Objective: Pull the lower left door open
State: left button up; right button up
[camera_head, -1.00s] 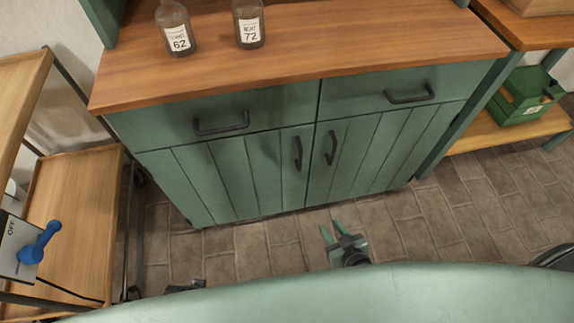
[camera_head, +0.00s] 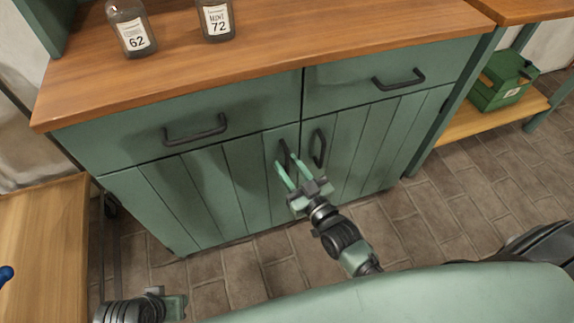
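The lower left door (camera_head: 205,190) of the green cabinet is shut, flush with the front. Its dark vertical handle (camera_head: 284,152) is near its right edge, partly hidden by my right gripper. My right gripper (camera_head: 287,169) has two green fingers, held apart, reaching up to that handle. The fingertips overlap the handle in the picture; I cannot tell whether they touch it or surround it. My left gripper (camera_head: 172,306) is low at the bottom edge, away from the door; its fingers do not show clearly.
The lower right door (camera_head: 365,145) with its handle (camera_head: 318,148) is shut. Two drawers (camera_head: 190,128) above are shut. Two bottles (camera_head: 131,28) stand on the wooden top. A wooden cart (camera_head: 40,240) is at left, a green crate (camera_head: 502,80) on a shelf at right.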

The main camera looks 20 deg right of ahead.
jog(key=shift+w+a, duration=0.1)
jog(key=shift+w, duration=0.25)
grip_shut()
dwell(1.2)
